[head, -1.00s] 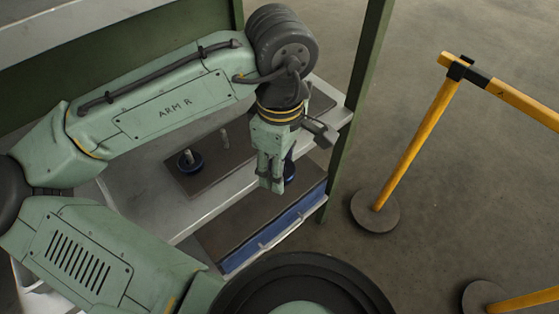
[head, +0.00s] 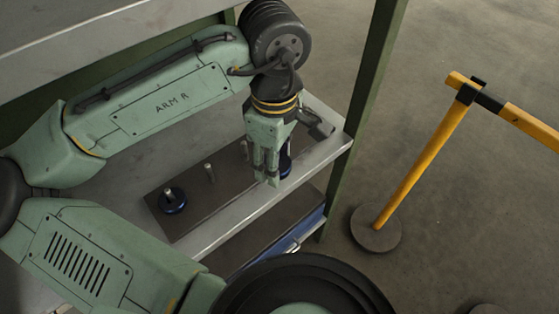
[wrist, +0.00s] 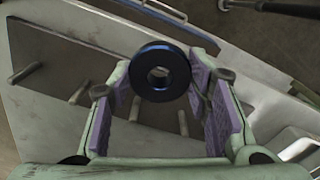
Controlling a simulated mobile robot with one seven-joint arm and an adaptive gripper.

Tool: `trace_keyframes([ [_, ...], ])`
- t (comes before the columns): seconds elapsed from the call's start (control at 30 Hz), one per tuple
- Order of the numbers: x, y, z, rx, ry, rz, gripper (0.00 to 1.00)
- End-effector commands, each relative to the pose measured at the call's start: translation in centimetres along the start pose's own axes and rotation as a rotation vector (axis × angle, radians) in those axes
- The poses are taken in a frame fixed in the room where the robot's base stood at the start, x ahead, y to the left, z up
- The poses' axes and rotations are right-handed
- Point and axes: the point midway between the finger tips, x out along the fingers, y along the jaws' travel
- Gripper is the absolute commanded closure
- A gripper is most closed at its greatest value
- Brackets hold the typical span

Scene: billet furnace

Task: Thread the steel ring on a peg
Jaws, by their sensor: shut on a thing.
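My gripper (head: 267,178) points down over the peg board and is shut on the dark blue-black steel ring (wrist: 150,84). The ring shows nearly face-on between the fingertips in the wrist view, its centre hole open. In the head view the ring (head: 287,163) is mostly hidden behind the fingers.
Green rack posts (head: 362,110) flank the shelf, and an upper shelf (head: 90,40) overhangs it. A blue-edged lower level (head: 302,232) lies beneath. A yellow barrier (head: 420,150) on a round base stands to the right, with open floor around it.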

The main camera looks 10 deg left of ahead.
Motion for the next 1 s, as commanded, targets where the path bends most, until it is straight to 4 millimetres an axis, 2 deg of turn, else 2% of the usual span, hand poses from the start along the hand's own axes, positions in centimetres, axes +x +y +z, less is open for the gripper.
trace_keyframes([
  [1.0,0.1,1.9,-4.7,-0.002,0.000,0.000,0.98],
])
